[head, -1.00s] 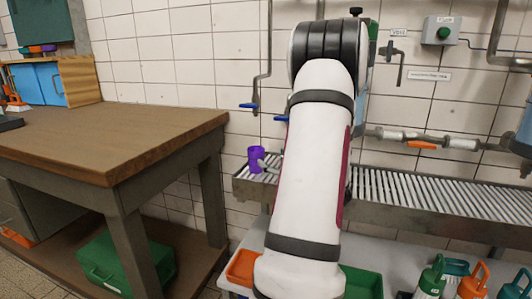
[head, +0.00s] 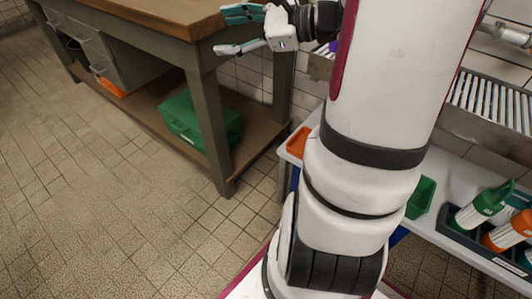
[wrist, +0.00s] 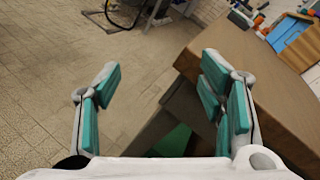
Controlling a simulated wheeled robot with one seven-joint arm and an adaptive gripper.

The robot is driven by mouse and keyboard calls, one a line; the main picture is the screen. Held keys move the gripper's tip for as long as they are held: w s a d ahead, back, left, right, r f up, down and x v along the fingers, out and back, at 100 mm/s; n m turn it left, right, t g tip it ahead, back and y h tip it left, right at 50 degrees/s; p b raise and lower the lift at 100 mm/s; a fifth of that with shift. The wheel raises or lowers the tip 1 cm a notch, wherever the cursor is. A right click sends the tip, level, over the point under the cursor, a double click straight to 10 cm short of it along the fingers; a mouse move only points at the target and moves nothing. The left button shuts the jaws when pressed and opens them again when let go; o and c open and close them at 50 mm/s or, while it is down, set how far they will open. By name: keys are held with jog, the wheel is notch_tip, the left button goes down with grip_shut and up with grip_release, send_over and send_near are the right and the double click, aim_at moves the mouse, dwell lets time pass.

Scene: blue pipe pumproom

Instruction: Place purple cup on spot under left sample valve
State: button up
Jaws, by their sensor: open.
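My gripper (head: 238,30) is at the top of the head view, beside the workbench edge, with its teal-padded fingers spread and nothing between them. In the wrist view my gripper (wrist: 160,100) is also open and empty, facing the floor and the bench side. The purple cup is not clearly seen now; a small purple patch shows by the grate next to my arm, mostly hidden. The slatted metal grate (head: 490,105) shows at the right. The sample valves and the spot under them are out of view.
The wooden workbench (head: 165,14) stands at the upper left, close to my gripper, with a green case (head: 198,122) on its lower shelf. A white low table (head: 455,215) at the right holds an orange bin (head: 298,142), a green bin (head: 421,197) and bottles. Left floor is clear.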

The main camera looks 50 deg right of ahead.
jog(key=s+a+f+n+g+y, duration=0.1)
jog(key=s+a+n+g, duration=0.55)
jog(key=a, duration=0.55)
jog(key=s+a+f+n+g+y, duration=0.1)
jog(key=s+a+n+g, duration=0.4)
jog(key=s+a+n, duration=0.45)
jog(key=s+d+f+n+g+h, duration=0.2)
jog(key=s+d+f+n+h, duration=0.1)
jog(key=s+n+h, duration=0.6)
jog(key=shift+s, duration=0.55)
jog(key=shift+f, duration=0.1)
